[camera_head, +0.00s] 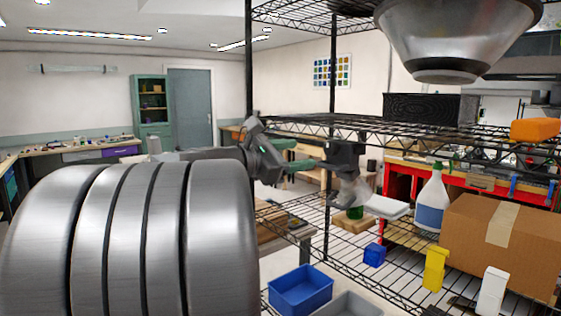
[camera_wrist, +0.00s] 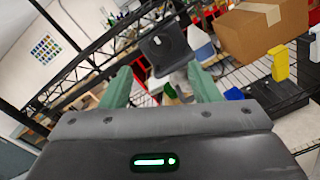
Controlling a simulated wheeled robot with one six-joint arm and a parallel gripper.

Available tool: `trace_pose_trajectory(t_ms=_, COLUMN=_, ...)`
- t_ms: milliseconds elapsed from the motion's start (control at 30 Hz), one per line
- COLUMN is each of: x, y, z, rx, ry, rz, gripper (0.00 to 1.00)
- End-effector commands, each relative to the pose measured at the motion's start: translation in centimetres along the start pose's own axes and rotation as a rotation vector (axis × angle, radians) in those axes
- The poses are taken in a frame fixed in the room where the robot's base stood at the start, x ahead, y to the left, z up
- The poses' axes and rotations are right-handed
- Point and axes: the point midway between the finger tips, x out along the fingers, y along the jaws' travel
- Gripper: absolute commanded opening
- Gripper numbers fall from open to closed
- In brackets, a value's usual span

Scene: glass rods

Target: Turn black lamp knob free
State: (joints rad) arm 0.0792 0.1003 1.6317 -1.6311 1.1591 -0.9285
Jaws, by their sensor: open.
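A black, blocky part (camera_head: 343,153), which looks like the lamp's knob or housing, is at the middle shelf level near the dark shelf post. In the wrist view the black part (camera_wrist: 166,46) shows a squarish face with a small mark on it. My gripper (camera_head: 303,155) is just left of it in the head view, pointing right. Its two green fingers stand apart with nothing held between them. In the wrist view the black part is ahead of the gripper (camera_wrist: 160,70), between and beyond the fingertips. I cannot tell whether anything touches.
A grey piece (camera_head: 349,189) hangs below the black part. A blue bin (camera_head: 300,289) is lower down.

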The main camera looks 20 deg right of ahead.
Motion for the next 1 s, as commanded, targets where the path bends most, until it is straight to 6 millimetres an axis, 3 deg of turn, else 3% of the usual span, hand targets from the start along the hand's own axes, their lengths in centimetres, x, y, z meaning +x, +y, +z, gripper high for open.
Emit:
trace_pose_trajectory(t_ms=200, x=-2.9, y=0.0, z=-0.1, rx=0.001, ry=0.001, rz=0.001, gripper=0.56)
trace_pose_trajectory(t_ms=400, x=-3.9, y=0.0, z=0.0, rx=-0.001, ry=0.0, rz=-0.001, gripper=0.56)
trace_pose_trajectory(t_ms=767, x=-3.9, y=0.0, z=0.0, rx=0.0, ry=0.0, rz=-0.002, gripper=0.56)
trace_pose_trajectory(t_ms=1000, x=-2.1, y=0.0, z=0.1, rx=0.0, ry=-0.001, rz=-0.004, gripper=0.56)
